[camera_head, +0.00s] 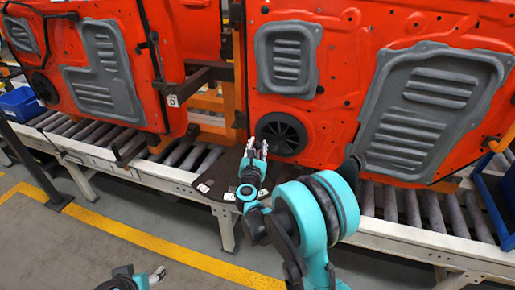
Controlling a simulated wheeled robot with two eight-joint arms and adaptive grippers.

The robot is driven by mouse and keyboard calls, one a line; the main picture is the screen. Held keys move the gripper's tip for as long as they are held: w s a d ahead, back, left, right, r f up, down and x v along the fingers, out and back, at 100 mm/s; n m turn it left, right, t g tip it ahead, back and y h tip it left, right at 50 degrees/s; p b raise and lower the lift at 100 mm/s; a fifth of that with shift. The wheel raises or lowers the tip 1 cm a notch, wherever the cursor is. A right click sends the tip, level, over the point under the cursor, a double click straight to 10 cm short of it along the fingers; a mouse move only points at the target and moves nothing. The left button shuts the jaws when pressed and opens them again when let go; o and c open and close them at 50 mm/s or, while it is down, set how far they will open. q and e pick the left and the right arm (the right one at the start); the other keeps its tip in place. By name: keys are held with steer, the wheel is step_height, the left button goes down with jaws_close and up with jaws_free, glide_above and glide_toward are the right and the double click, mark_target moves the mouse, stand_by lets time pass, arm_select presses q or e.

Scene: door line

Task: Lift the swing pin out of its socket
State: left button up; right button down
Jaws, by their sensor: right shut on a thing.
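My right gripper (257,150) is above a dark plate at the conveyor's front, between the two orange door panels. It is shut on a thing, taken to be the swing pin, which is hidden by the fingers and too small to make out. The socket cannot be made out either, so I cannot tell whether the pin is inside it. My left gripper (157,274) shows only in part at the bottom edge, low over the floor and far from the plate. I cannot tell whether it is open.
The dark plate (209,175) carries small white labels. An orange door panel (350,60) stands close behind the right gripper, another (125,25) to the left. Conveyor rollers (398,205) run beneath them. A blue bin (20,103) is at far left. The floor in front is clear.

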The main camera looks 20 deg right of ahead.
step_height(320, 180, up, 2)
steer(key=shift+r+p, duration=0.2)
steer(key=shift+p, duration=0.2)
arm_select(q)
steer(key=shift+w+r, duration=0.1)
steer(key=shift+r, duration=0.6)
arm_select(e)
steer(key=shift+w+f, duration=0.1)
steer(key=c, duration=1.1)
jaws_free()
steer(key=shift+c, duration=0.2)
steer(key=v, duration=1.2)
